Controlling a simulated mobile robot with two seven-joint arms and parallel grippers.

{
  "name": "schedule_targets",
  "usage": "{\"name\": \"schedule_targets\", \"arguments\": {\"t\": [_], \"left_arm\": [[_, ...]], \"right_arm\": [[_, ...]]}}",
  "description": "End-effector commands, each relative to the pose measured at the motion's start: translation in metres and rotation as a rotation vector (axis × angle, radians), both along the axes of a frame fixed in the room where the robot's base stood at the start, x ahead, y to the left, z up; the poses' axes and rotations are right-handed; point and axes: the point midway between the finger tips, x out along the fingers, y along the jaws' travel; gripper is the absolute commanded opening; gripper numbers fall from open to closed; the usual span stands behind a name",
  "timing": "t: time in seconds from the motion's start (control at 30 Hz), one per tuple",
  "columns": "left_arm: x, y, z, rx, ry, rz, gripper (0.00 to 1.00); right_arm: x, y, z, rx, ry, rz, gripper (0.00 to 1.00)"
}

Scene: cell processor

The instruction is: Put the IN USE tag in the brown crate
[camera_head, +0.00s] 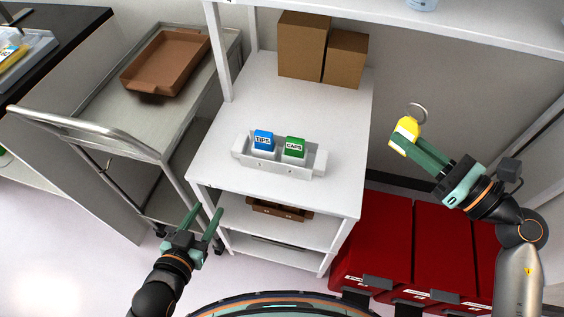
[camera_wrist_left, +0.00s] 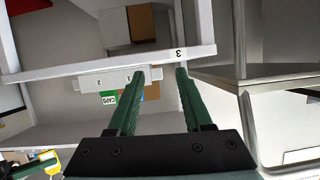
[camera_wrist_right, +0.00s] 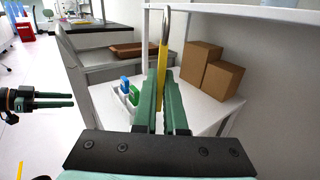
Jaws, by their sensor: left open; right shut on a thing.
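The yellow tag (camera_head: 406,133) with a metal ring is held between the fingers of my right gripper (camera_head: 420,148), raised at the right of the shelf unit; its lettering is not readable. The tag (camera_wrist_right: 163,62) also shows edge-on in the right wrist view. The brown crate (camera_head: 165,62) is an empty open tray on the metal cart at the upper left, and it shows in the right wrist view (camera_wrist_right: 127,50). My left gripper (camera_head: 203,215) is open and empty, low in front of the shelf unit's left side.
A white holder (camera_head: 277,166) with a blue TIPS box (camera_head: 263,141) and a green CAPS box (camera_head: 295,147) stands on the white shelf (camera_head: 339,190). Cardboard boxes (camera_head: 303,46) stand behind. The cart's handle rail (camera_head: 85,119) and a shelf post (camera_head: 219,60) rise near the crate. Red bins (camera_head: 442,240) stand lower right.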

Motion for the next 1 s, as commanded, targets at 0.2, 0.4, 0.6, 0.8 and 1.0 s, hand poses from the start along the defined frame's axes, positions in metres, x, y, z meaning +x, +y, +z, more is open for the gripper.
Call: {"name": "schedule_targets", "arguments": {"t": [0.2, 0.4, 0.6, 0.8, 1.0], "left_arm": [[0.022, -0.007, 0.004, 0.0, -0.232, -0.035, 0.5], [0.028, -0.013, 0.023, -0.001, -0.407, -0.061, 0.5], [0.027, -0.016, 0.037, -0.003, -0.505, -0.076, 0.5], [0.026, -0.017, 0.044, -0.003, -0.527, -0.081, 0.5], [0.026, -0.017, 0.052, -0.003, -0.562, -0.085, 0.5]], "right_arm": [[0.002, -0.022, -0.049, 0.001, -0.013, 0.097, 0.0], [0.0, -0.039, -0.066, 0.004, -0.028, 0.17, 0.0], [-0.003, -0.048, -0.069, 0.005, -0.038, 0.211, 0.0], [-0.004, -0.049, -0.068, 0.006, -0.04, 0.222, 0.0], [0.014, -0.022, -0.081, 0.011, -0.043, 0.223, 0.0]]}}
